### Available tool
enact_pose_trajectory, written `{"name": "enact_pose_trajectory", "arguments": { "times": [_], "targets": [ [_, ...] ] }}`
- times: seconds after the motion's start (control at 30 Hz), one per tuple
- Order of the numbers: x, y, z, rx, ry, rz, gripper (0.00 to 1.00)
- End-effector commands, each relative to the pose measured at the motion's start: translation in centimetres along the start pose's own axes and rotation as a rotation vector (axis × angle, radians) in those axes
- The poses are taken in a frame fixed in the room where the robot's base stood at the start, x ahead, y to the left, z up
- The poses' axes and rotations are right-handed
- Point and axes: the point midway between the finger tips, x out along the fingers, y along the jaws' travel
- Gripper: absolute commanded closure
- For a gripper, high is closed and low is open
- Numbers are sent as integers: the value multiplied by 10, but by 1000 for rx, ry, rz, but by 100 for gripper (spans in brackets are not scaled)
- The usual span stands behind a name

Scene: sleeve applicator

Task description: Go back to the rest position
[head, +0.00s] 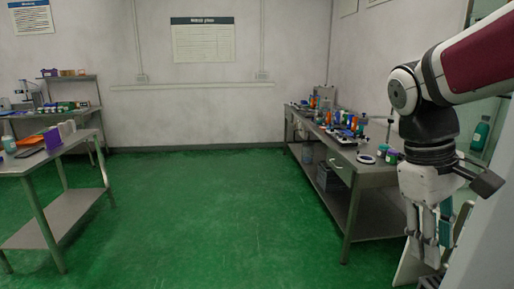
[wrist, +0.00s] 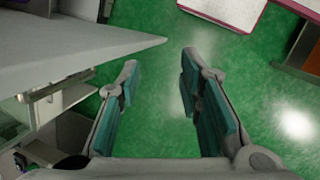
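My gripper (head: 432,245) hangs at the right edge of the head view, pointing down from my raised arm. In the wrist view my gripper (wrist: 160,105) has its two teal-padded fingers spread well apart. Nothing is between them, and green floor shows through the gap. The fingertips are close to a grey panel or edge (wrist: 75,55) in the wrist view; I cannot tell whether they touch it.
A workbench (head: 375,172) with several small items stands right of centre, left of my gripper. Another table (head: 25,163) stands at the left. The green floor (head: 210,215) between them is clear. A pale wall or panel edge (head: 490,240) is close beside my gripper.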

Motion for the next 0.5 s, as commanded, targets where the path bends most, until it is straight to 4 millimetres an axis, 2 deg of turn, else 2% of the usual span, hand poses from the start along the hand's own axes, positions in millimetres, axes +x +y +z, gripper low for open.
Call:
{"name": "enact_pose_trajectory", "arguments": {
  "times": [0.03, 0.3, 0.5],
  "targets": [
    [-4, -13, 11, 33, 61, -13, 67],
    [-6, -78, 45, 219, 346, -96, 67],
    [-2, -110, 59, 330, 490, -147, 67]
  ]
}}
